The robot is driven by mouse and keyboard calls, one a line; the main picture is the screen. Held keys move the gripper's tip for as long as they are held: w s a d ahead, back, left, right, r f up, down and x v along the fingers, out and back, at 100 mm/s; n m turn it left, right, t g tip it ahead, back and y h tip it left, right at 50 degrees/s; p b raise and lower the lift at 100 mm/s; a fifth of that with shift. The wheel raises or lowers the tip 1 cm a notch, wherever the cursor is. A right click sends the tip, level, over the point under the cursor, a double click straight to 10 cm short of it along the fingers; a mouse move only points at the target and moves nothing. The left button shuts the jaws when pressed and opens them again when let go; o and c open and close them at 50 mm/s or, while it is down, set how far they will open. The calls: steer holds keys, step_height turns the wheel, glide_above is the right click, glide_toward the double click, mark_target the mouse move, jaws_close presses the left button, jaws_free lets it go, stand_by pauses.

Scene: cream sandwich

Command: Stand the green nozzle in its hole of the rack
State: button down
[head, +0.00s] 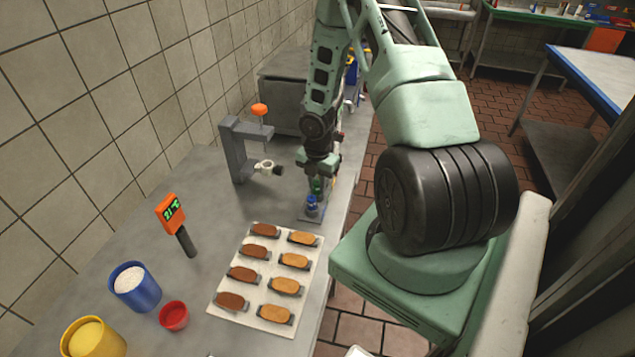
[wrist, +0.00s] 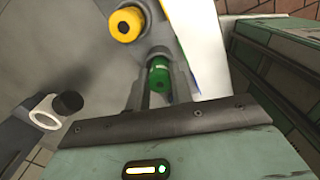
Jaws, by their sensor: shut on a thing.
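My gripper (head: 319,180) points down over the grey table and is shut on the green nozzle (head: 316,186). In the wrist view the green nozzle (wrist: 159,78) sits between my two fingers. A blue piece (head: 312,204) stands just in front of and below it in the head view, on a small grey base (head: 309,217) that looks like the rack. The rack's holes are hidden by the pieces and my gripper. A yellow round piece (wrist: 125,24) shows beyond the green nozzle in the wrist view. I cannot tell whether the green nozzle's lower end touches the rack.
A grey stand with an orange knob (head: 259,110) and white ring (head: 264,168) is left of my gripper. A white tray (head: 222,306) with brown and tan pieces lies in front. A thermometer (head: 172,213), blue tub (head: 134,286), red cup (head: 173,315) and yellow tub (head: 92,338) stand at left.

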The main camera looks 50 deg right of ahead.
steer(key=shift+f, duration=0.2)
steer(key=c, duration=1.2)
jaws_free()
steer(key=shift+r, duration=0.1)
steer(key=shift+c, duration=0.2)
